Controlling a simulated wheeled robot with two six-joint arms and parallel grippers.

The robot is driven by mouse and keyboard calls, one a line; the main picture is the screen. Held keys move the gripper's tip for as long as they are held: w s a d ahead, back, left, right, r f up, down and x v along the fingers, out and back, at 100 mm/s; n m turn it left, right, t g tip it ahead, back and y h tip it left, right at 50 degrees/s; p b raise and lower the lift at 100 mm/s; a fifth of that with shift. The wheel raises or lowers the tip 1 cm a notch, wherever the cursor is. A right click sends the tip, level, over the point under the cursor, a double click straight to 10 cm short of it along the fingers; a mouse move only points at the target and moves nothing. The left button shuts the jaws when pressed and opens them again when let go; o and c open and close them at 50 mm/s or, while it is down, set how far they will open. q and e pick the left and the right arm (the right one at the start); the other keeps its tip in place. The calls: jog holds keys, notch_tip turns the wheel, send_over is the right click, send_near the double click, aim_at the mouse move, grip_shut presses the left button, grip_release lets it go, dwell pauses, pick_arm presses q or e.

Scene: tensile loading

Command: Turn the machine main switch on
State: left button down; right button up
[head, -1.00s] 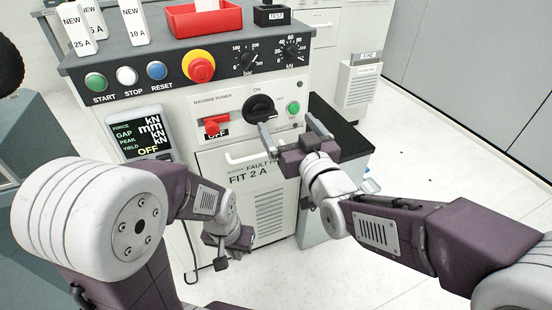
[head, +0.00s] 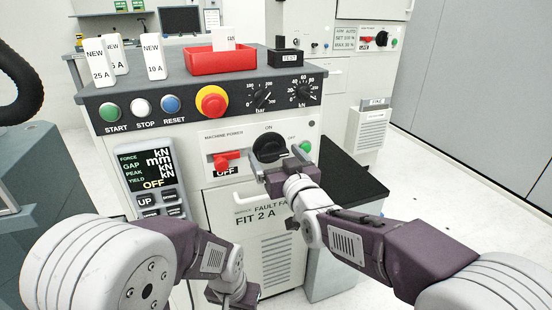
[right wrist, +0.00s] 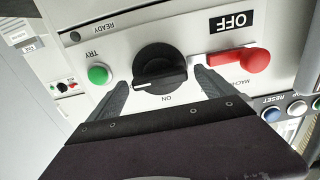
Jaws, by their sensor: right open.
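The machine's front panel has a black rotary knob (head: 268,148) under an ON mark and a red lever (head: 226,160) beside an OFF plate, below the words MACHINE POWER. My right gripper (head: 277,160) is open in front of the knob. In the right wrist view the knob (right wrist: 155,68) lies between the two spread fingertips (right wrist: 159,78), with a gap on each side; the red lever (right wrist: 238,60) is just beyond one finger. I cannot tell whether the fingers reach around the knob in depth. My left gripper (head: 232,290) hangs low before the machine, its fingers unclear.
A green button (head: 305,146) sits close right of the knob. Above are START, STOP and RESET buttons, a red emergency button (head: 211,103) and dials. The display (head: 147,165) at left reads OFF. A dark shelf (head: 350,178) juts out at the right.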

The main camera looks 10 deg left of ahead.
jog(key=c, duration=1.4)
jog(key=shift+n, duration=0.3)
jog(key=n, duration=0.3)
jog(key=shift+n+p, duration=0.3)
jog(key=shift+p, duration=0.05)
jog(key=n, duration=0.4)
jog(key=shift+s+a+n+p, duration=0.1)
jog(key=shift+n+p, duration=0.2)
jog(key=shift+p, duration=0.1)
jog(key=n+p, duration=0.1)
jog(key=n, duration=0.3)
jog(key=shift+f, duration=0.1)
jog(key=shift+a+f+n+p, duration=0.15)
jog(key=shift+n+p, duration=0.2)
jog(key=shift+n, duration=2.15)
